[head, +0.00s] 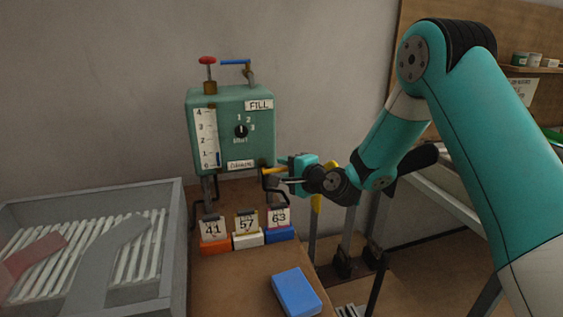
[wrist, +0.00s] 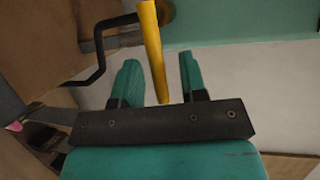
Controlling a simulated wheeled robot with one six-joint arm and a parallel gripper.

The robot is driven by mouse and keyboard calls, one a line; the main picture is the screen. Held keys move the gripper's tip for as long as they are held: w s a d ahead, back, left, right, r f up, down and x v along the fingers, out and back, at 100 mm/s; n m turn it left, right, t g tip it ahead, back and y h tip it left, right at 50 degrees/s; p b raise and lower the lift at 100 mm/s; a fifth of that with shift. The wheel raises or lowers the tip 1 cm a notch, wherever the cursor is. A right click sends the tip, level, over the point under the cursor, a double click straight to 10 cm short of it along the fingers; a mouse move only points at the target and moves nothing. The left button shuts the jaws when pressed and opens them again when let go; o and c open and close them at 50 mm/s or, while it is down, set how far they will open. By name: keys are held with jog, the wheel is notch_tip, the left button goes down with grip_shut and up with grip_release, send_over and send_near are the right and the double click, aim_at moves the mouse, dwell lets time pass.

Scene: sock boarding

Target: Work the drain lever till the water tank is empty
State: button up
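The water tank (head: 202,94) is a green wall box with FILL and DRAIN labels. Its white level gauge (head: 203,135), marked 4 to 0, has a small blue mark near the bottom. The yellow drain lever (head: 272,171) is at the tank's lower right and points toward my gripper (head: 287,172). In the wrist view the lever (wrist: 152,45) runs between the two teal fingers of my gripper (wrist: 158,68). The fingers are apart, with gaps visible on both sides of the lever. Contact with the lever does not show.
A red-handled valve (head: 207,60) and a blue-handled tap (head: 236,62) top the tank. A dial (head: 240,131) is on its front. Numbered cards 41, 57 and 63 stand below. A blue block (head: 296,292) lies on the brown table (head: 225,275). A grey slatted bin (head: 170,225) is at left.

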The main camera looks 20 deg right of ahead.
jog(key=shift+x, duration=0.95)
jog(key=shift+c, duration=0.4)
grip_shut()
